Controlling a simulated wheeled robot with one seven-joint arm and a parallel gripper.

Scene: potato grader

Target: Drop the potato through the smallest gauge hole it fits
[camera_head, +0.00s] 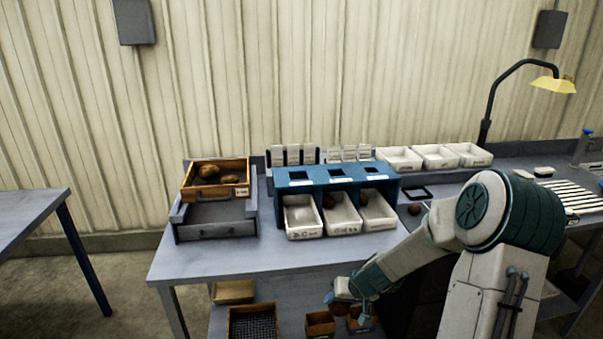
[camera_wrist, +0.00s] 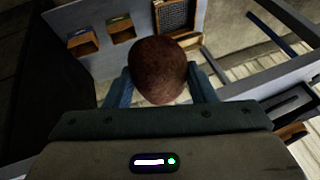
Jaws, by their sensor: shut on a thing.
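My gripper (camera_wrist: 161,88) is shut on a reddish-brown, rounded potato (camera_wrist: 160,70), with a blue finger on each side of it in the wrist view. In the head view my gripper is low, in front of the bench's front edge, and the potato there is mostly hidden. The blue gauge box (camera_head: 325,185) stands on the bench, up and left of my arm. Its top has a left hole (camera_head: 298,175), a middle hole (camera_head: 335,172) and a right hole (camera_head: 371,170). Their size difference is hard to judge. White bins, including the left bin (camera_head: 303,231), sit under them.
A wooden crate (camera_head: 216,194) with potatoes sits on a grey drawer unit (camera_head: 214,228) at left. Dark roundish items show by the middle bin and at the box's right. Empty white trays (camera_head: 437,157) stand behind. Small boxes (camera_head: 320,322) lie on the lower shelf. The front bench top is clear.

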